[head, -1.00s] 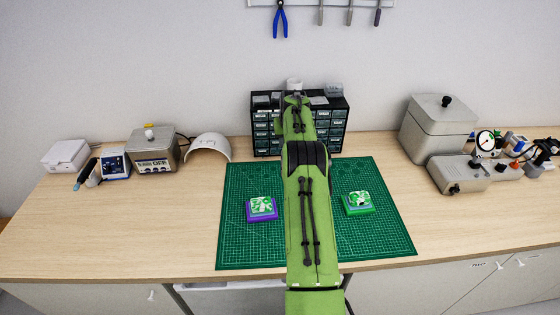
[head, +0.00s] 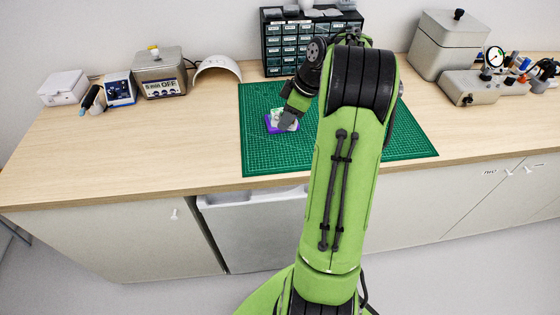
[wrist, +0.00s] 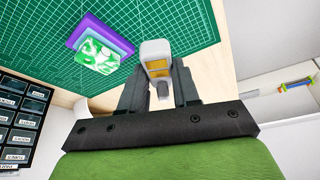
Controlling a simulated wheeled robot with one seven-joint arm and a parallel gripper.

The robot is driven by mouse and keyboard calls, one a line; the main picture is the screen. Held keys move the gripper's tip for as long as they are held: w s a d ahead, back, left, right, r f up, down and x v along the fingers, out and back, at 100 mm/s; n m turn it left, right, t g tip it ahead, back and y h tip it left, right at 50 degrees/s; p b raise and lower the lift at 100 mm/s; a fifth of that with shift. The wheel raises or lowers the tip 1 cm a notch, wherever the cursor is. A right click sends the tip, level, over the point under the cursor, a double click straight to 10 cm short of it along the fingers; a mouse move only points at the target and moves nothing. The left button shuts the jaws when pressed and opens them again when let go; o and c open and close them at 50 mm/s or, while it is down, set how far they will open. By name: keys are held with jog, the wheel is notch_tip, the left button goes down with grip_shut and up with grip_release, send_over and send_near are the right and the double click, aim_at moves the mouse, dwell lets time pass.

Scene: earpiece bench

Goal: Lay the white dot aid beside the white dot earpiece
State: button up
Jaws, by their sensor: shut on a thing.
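My gripper (wrist: 157,70) is shut on a small white-grey aid (wrist: 154,48) with an amber patch on its face. No dot can be made out on it. A purple tray (wrist: 82,27) lies on the green mat, with a green-and-white marbled earpiece (wrist: 97,57) on it. In the wrist view the aid is to the right of that tray. In the head view my gripper (head: 288,122) is over the purple tray (head: 271,128) and covers part of it. Which dot the earpiece bears cannot be told. The aid is hidden in the head view.
The green cutting mat (head: 262,160) has free room around the purple tray. A drawer cabinet (head: 283,50) stands behind it. A white curved cover (head: 217,68) and a grey heater box (head: 158,75) stand to the left. My arm hides the mat's middle right.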

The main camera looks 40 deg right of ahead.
aim_at(282, 150)
jog(key=f+b, duration=0.1)
jog(key=f, duration=0.5)
jog(key=f+b, duration=0.1)
jog(key=f, duration=0.2)
jog(key=shift+d+f+b, duration=0.25)
jog(key=shift+f+b, duration=0.05)
jog(key=shift+f, duration=0.1)
jog(key=shift+f, duration=0.2)
jog(key=o, duration=1)
jog(key=shift+o, duration=0.2)
